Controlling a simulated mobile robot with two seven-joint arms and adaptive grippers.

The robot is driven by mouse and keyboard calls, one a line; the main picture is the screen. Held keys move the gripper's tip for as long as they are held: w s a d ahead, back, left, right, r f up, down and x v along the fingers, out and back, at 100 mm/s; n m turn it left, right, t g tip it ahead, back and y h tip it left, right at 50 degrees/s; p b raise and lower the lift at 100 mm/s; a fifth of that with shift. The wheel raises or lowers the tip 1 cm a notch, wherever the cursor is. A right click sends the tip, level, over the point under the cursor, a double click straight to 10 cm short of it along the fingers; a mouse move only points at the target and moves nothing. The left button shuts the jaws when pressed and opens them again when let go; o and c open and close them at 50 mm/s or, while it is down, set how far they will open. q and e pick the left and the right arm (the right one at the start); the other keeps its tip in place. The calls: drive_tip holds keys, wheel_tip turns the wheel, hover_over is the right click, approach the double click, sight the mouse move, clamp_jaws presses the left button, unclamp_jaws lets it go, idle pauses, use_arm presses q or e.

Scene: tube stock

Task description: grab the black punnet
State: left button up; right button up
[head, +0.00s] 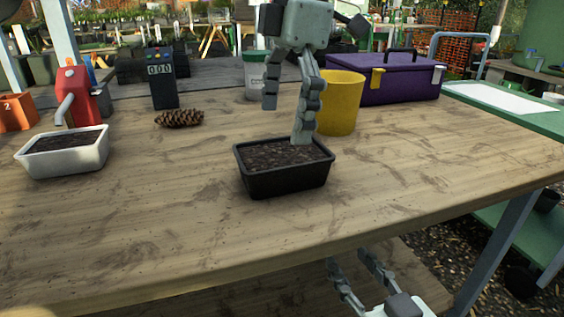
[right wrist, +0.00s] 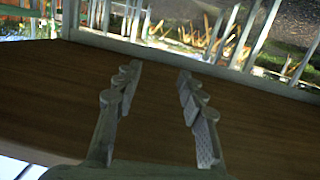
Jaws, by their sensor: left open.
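The black punnet (head: 285,185), filled with dark soil, stands upright on the wooden table. My left gripper (head: 287,122) is above its far rim, open, with nothing between the fingers. Its nearer finger overlaps the soil by the far rim in the head view; the other finger shows beyond the rim, over the table. I cannot tell whether either touches the punnet. My right gripper (head: 349,259) is in front of the table, below its front edge. In the right wrist view its fingers (right wrist: 160,75) are apart and empty.
A yellow pot (head: 341,105) stands just behind the punnet, right of my left gripper. A purple toolbox (head: 400,85) and a pale cup (head: 255,77) are behind. A white punnet (head: 65,162), a pine cone (head: 180,118) and a dark meter (head: 162,85) stand left. The table front is clear.

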sight(282, 151)
use_arm(q)
wheel_tip(282, 151, down, 5)
drive_tip(key=shift+s+a+f+b, duration=0.1)
drive_tip(key=shift+f+b, duration=0.05)
drive_tip(key=shift+b, duration=0.2)
use_arm(e)
drive_tip(key=r, duration=0.1)
drive_tip(key=a+r+t+y, duration=0.1)
drive_tip(key=a+r+t, duration=0.1)
drive_tip(key=r, duration=0.1)
use_arm(q)
drive_tip(key=shift+c, duration=0.2)
drive_tip(key=c, duration=1.4)
